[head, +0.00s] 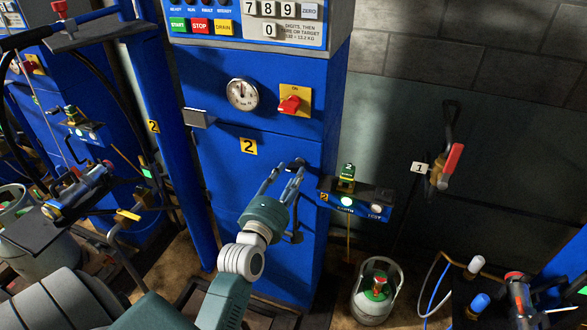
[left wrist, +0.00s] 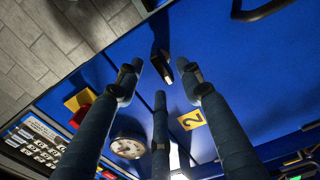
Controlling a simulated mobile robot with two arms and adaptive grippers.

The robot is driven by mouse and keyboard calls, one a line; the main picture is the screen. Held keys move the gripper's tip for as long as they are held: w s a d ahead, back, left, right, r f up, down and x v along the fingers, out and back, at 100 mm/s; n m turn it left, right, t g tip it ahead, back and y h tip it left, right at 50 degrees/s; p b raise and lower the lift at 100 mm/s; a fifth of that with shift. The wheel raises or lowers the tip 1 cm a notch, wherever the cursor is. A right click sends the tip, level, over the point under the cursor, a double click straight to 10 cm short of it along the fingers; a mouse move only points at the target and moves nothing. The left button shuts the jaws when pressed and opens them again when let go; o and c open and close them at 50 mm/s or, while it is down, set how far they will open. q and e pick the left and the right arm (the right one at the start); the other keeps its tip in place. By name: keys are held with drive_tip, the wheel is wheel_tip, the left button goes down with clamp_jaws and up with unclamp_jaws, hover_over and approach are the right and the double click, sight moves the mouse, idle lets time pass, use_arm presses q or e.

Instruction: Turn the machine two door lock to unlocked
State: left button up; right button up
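Machine two is a blue cabinet (head: 235,195) with a yellow "2" label (head: 248,146), which also shows in the left wrist view (left wrist: 191,120). Its door lock (head: 297,163) is a small dark handle on the door, right of the label. In the left wrist view the lock (left wrist: 160,62) shows just beyond and between my fingertips. My left gripper (head: 285,174) is open, its fingers spread and pointing at the lock. I cannot tell whether they touch it, nor which lock position is set. In the head view the fingers partly cover the area around the lock. My right gripper is not in view.
Above the door are a dial gauge (head: 242,94) and a red rotary switch (head: 290,104). A small shelf (head: 360,196) with a green-topped item juts out right of the door. A gas cylinder (head: 376,296) stands on the floor at the right.

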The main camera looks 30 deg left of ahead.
sight(302, 164)
use_arm(q)
drive_tip(key=shift+x, duration=1.1)
drive_tip(key=shift+w+a, duration=0.1)
drive_tip(key=shift+w, duration=0.3)
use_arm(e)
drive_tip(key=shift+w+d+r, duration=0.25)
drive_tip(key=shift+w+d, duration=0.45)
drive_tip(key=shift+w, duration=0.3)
use_arm(q)
drive_tip(key=shift+c, duration=0.5)
clamp_jaws()
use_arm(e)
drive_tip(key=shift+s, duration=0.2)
